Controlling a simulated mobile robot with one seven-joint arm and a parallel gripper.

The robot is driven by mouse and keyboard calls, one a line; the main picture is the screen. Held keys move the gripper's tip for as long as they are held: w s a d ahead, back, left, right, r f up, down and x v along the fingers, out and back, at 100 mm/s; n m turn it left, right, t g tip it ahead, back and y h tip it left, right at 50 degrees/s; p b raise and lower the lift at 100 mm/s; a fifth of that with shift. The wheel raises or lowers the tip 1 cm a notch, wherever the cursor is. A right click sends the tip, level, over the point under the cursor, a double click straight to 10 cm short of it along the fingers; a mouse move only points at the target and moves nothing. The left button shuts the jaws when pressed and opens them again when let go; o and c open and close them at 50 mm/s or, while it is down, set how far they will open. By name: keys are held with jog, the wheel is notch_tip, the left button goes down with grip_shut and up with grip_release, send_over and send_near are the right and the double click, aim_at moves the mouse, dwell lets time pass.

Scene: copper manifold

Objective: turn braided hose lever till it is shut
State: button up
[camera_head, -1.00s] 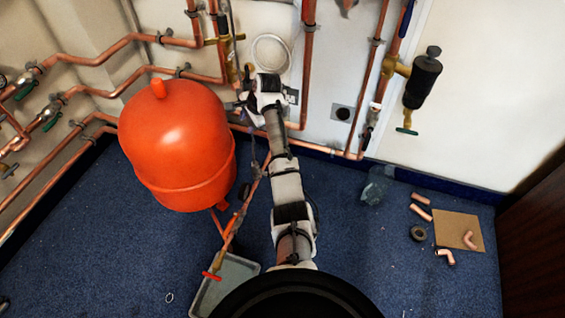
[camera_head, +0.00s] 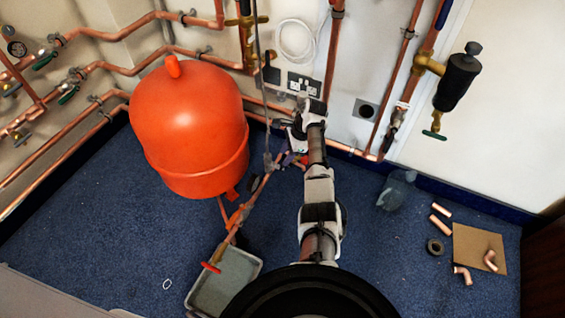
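The braided hose (camera_head: 259,60) hangs as a thin grey line to the right of the orange vessel (camera_head: 190,125). It comes down to a grey fitting (camera_head: 268,158) by the sloping copper pipe. Small dark parts (camera_head: 256,184) sit along that pipe; I cannot tell which of them is the hose's lever or how it is turned. My gripper (camera_head: 290,138) is at the end of my arm, just right of the hose's lower end and below the wall socket. Its fingers are too small and partly hidden to tell whether they are open or touching anything.
A grey tray (camera_head: 253,270) lies under the red-handled tap (camera_head: 211,267). Copper pipes line the wall at left and right, and a black cylinder (camera_head: 458,82) hangs at the right. Carpet at the left is mostly clear.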

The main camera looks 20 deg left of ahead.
jog(key=shift+b+x, duration=0.4)
jog(key=shift+x, duration=1.55)
grip_shut()
